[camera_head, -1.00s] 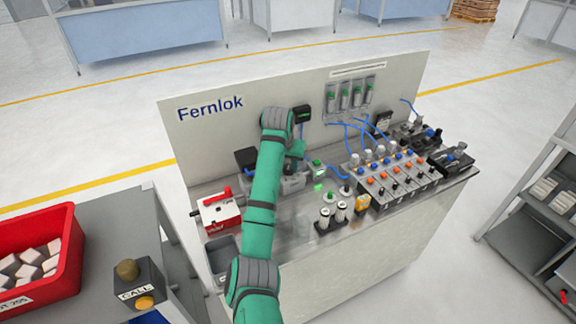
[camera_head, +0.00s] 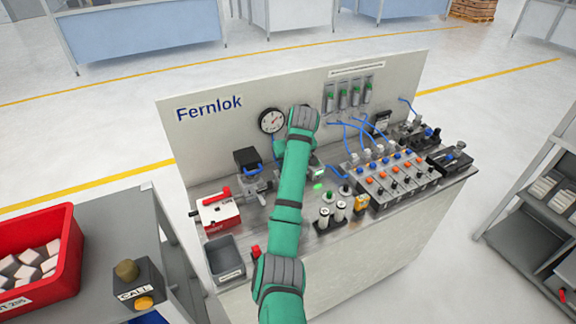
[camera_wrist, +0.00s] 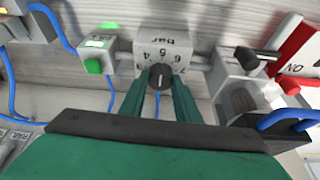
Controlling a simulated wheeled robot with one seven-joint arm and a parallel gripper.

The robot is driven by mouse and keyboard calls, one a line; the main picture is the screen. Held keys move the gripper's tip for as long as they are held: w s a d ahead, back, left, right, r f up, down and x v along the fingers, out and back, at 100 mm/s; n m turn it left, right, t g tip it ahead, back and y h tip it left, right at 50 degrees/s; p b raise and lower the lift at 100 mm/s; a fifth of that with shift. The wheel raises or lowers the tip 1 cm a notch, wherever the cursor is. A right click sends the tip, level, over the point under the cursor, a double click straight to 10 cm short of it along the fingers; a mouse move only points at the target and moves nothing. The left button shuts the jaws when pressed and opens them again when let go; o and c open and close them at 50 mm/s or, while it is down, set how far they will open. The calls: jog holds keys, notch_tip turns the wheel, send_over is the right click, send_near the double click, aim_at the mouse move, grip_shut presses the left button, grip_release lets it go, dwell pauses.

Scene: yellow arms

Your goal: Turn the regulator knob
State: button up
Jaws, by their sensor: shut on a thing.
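The regulator (camera_wrist: 163,45) is a grey block with a dial marked in bar and numbers in the wrist view. Its black knob (camera_wrist: 160,77) has a pale pointer line. My gripper (camera_wrist: 160,90) is shut on the knob, one green finger on each side. In the head view my green arm hides the regulator and the gripper. A round pressure gauge (camera_head: 271,121) shows on the back panel, left of my arm; its reading is too small to tell.
A red-handled valve box (camera_head: 218,213) stands left, also in the wrist view (camera_wrist: 300,55). A green-lit block (camera_wrist: 97,50) and blue hoses (camera_wrist: 60,25) flank the regulator. The valve bank (camera_head: 390,180) stands right. A grey bin (camera_head: 226,262) sits at the front left.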

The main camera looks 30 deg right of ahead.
jog(key=shift+d+n+y, duration=0.15)
jog(key=shift+n+y, duration=0.55)
jog(key=shift+n, duration=1.2)
jog(key=shift+w, duration=0.1)
jog(key=o, duration=1)
jog(key=shift+o, duration=0.2)
jog(key=v, duration=1)
jog(key=shift+r, duration=0.4)
